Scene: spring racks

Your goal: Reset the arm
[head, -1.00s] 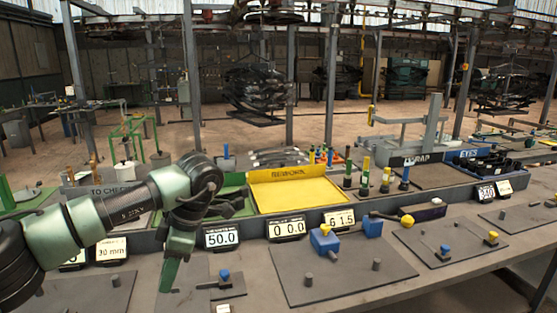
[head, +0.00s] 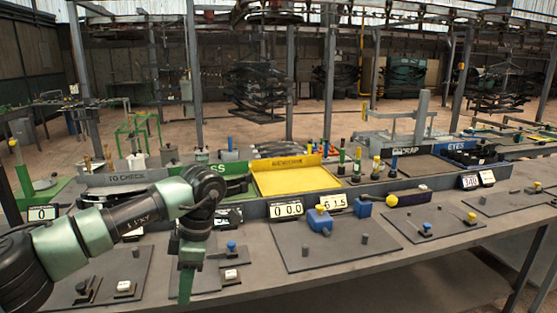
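My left arm comes in from the left in the head view. Its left gripper (head: 187,282) hangs down over the front of the grey workbench (head: 330,275), above a dark plate at the left. Only a narrow green finger shows, edge-on, so I cannot tell whether it is open or shut. I see nothing held in it. My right arm and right gripper are not in view.
A yellow tray (head: 297,181) stands at the back of the bench. Number displays (head: 287,210) line the ledge. Bare bench lies along the front edge.

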